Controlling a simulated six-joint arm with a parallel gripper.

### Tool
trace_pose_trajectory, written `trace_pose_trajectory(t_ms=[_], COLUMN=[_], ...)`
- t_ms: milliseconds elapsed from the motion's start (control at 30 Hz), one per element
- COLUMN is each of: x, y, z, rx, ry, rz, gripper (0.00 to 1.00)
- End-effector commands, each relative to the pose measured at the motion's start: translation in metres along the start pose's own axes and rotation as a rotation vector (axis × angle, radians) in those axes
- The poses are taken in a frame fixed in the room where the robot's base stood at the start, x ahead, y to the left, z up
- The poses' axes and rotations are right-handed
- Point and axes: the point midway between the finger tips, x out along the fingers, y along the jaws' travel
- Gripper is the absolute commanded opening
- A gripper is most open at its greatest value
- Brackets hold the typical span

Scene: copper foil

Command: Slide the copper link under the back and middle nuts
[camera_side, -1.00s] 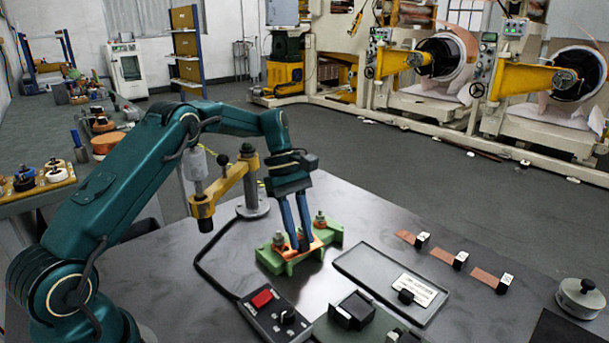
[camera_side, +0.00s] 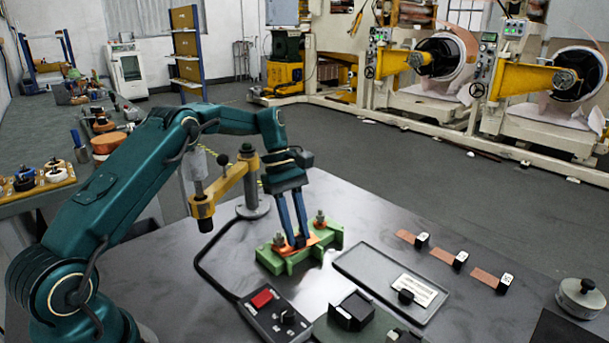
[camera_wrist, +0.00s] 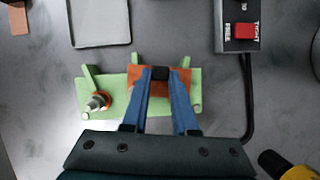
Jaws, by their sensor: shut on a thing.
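The green fixture (camera_side: 300,256) stands on the dark table. In the side view, one nut (camera_side: 320,221) stands at its back right and another nut (camera_side: 278,240) at its left; any nut between them is hidden by my fingers. My gripper (camera_side: 301,243) points down between these two and is shut on the copper link (camera_side: 313,238). In the wrist view, the orange copper link (camera_wrist: 180,80) lies flat by my blue fingers, with a black piece (camera_wrist: 160,73) between their tips. The left nut there (camera_wrist: 98,102) has an orange ring around its base. Whether the link's edge is under a nut is unclear.
A grey tray (camera_side: 365,262) lies right of the fixture. A control box with a red button (camera_side: 262,298) is in front, its black cable looping left. A yellow clamp arm (camera_side: 225,190) stands behind my gripper. Copper strips (camera_side: 445,256) with black blocks lie farther right.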

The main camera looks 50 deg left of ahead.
Motion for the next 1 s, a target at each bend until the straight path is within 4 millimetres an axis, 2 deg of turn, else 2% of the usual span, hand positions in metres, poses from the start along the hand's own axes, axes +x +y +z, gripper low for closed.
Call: trace_pose_trajectory(t_ms=[1000], x=[-0.0026], y=[0.0000], z=[-0.0065], rx=[0.000], ry=[0.000], rz=[0.000], gripper=[0.00])
